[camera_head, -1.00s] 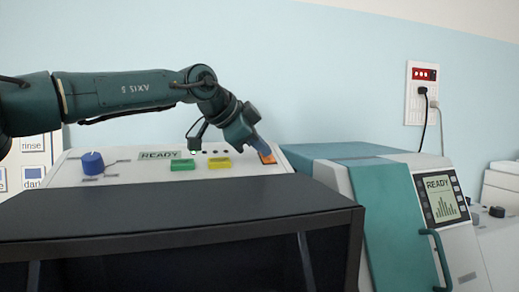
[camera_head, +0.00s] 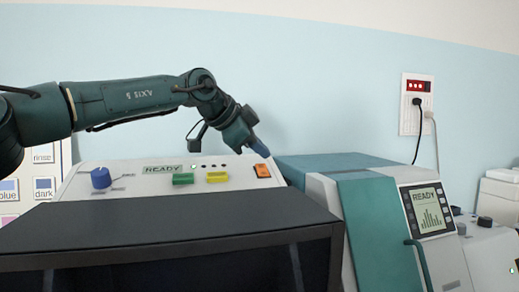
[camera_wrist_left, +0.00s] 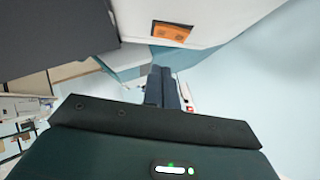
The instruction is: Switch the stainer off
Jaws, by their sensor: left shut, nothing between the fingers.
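The stainer appears to be the white machine with a sloped control panel (camera_head: 135,181) in the head view. An orange rocker switch (camera_head: 263,171) sits at the panel's right end; it also shows in the left wrist view (camera_wrist_left: 171,32). Its exact tilt is too small to tell. The panel's small display (camera_head: 162,169) reads READY. My left gripper (camera_head: 263,152) is shut and empty, just above and behind the switch, apart from it. Its shut fingers show in the left wrist view (camera_wrist_left: 160,72). My right gripper is not in view.
A wall outlet (camera_head: 416,103) holds plugged cords.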

